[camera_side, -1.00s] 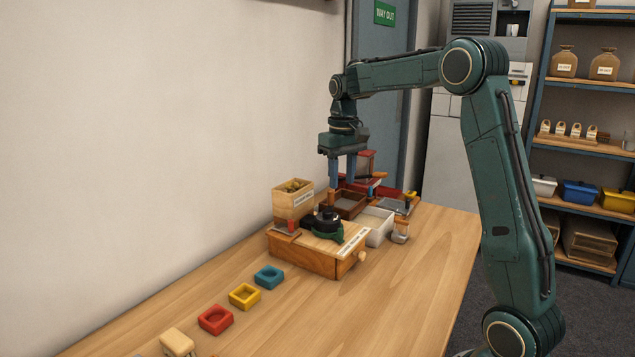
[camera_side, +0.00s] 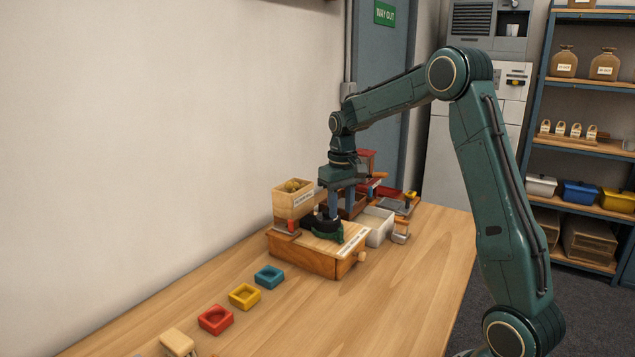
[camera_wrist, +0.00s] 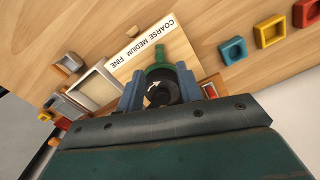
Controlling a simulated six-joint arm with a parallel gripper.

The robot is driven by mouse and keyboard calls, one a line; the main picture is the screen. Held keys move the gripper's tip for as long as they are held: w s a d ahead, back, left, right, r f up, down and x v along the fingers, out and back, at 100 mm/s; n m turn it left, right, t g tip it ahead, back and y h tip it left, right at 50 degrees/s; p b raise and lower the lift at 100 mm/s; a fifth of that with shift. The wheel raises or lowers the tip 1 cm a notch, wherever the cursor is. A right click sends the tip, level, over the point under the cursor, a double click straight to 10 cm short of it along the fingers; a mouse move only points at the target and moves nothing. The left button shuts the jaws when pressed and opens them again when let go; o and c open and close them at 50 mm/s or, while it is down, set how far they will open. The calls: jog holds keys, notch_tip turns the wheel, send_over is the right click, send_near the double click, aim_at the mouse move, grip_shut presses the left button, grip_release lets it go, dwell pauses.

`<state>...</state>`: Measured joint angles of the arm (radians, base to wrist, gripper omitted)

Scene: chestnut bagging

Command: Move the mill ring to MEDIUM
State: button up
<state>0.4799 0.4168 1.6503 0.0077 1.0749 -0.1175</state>
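The mill ring (camera_wrist: 158,48) is green, with a tab pointing towards the printed scale, and sits around a dark round hub with a white arrow on top of the wooden mill box (camera_side: 299,257). It also shows in the side view (camera_side: 329,236). The scale label (camera_wrist: 143,43) reads COARSE, MEDIUM, FINE. In the wrist view the tab points to the label's MEDIUM–COARSE stretch; its exact setting is hard to tell. My gripper (camera_wrist: 164,92) is down over the ring, its blue fingers apart on either side of the hub. Whether they touch it is not clear.
A wooden hopper box (camera_side: 293,200) stands at the mill's back left. A white tray (camera_side: 377,228) is close on its right. Blue (camera_side: 269,277), yellow (camera_side: 244,296) and red (camera_side: 215,320) open boxes line the table at front left. The table's right side is clear.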

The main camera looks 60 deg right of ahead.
aim_at(341, 229)
jog(key=shift+f, duration=3)
grip_shut()
